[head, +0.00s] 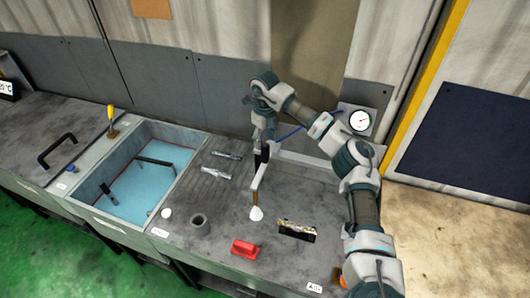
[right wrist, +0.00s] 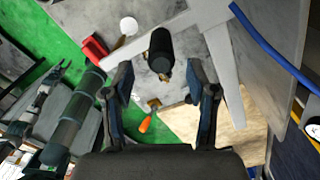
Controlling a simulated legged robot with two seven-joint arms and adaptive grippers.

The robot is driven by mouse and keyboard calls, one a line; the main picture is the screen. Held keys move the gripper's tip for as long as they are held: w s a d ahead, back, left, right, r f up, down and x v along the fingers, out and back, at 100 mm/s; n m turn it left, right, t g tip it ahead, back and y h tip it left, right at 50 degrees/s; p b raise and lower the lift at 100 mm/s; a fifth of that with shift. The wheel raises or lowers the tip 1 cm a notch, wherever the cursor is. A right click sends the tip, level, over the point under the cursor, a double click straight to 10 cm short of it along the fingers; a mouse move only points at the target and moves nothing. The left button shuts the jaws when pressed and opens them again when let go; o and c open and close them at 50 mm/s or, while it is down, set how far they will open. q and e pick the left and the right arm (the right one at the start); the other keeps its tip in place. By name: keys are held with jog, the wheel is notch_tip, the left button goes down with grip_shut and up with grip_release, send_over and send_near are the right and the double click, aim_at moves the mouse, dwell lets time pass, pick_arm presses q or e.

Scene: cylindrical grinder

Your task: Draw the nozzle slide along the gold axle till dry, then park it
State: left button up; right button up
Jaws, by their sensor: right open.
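My right gripper (head: 262,140) points down over the grey bench, and its two fingers (right wrist: 160,92) stand apart in the right wrist view. A black cylinder (right wrist: 160,48) shows between and beyond the fingertips, with a gap on both sides. It may be the nozzle slide's grip; a dark piece (head: 265,152) shows below the gripper in the head view. A pale bar (head: 259,176) stands below it. A dark block with gold and white streaks (head: 297,231) lies on the bench; I cannot tell whether it is the gold axle.
A sink (head: 150,165) with blue liquid is at left. A gauge (head: 359,120) and blue hose (right wrist: 270,45) are behind.

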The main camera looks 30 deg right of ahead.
aim_at(265, 153)
notch_tip(265, 153, down, 6)
jog(key=shift+d+f+p, duration=0.1)
jog(key=shift+f+p, duration=0.05)
jog(key=shift+p, duration=0.45)
jog(key=shift+s+d+f, duration=0.1)
jog(key=shift+d+f, duration=0.05)
jog(key=shift+f, duration=0.4)
jog(key=shift+w+f, duration=0.2)
jog(key=shift+w, duration=0.05)
jog(key=shift+s+r, duration=0.1)
grip_shut()
